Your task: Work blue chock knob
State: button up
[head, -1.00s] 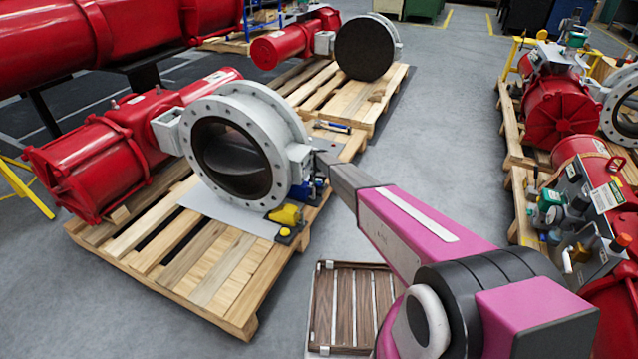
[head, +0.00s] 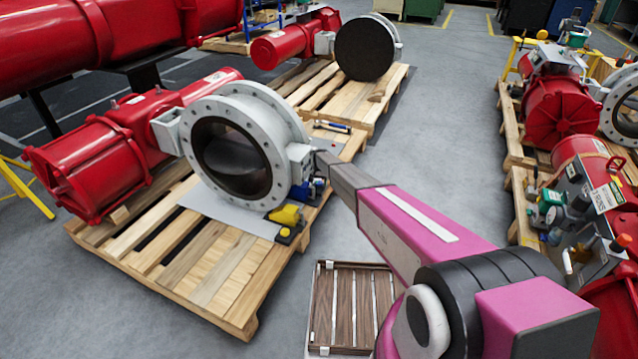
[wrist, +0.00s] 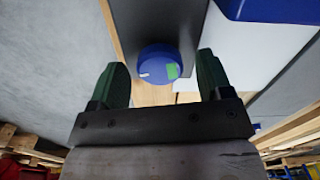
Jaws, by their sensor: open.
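The blue chock knob (wrist: 159,64) shows in the wrist view as a round blue knob with a white mark and a green patch. It sits on a dark grey face. My gripper (wrist: 162,75) is open, with one dark green finger on each side of the knob. Gaps show between the fingers and the knob, and I cannot tell how far ahead it lies. In the head view my pink and grey arm reaches to the right side of the grey valve (head: 236,150). The gripper's fingers and the knob are hidden or too small there.
The valve and its red actuator (head: 105,160) rest on a wooden pallet (head: 215,285). A yellow part (head: 287,214) sits low beside the valve. A slatted wooden crate (head: 345,305) lies on the floor below my arm. Another pallet (head: 385,95) stands behind. Grey floor (head: 440,110) is open between the pallets.

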aim_at(319, 182)
notch_tip(319, 182, up, 11)
jog(key=shift+f, duration=0.2)
dwell(0.5)
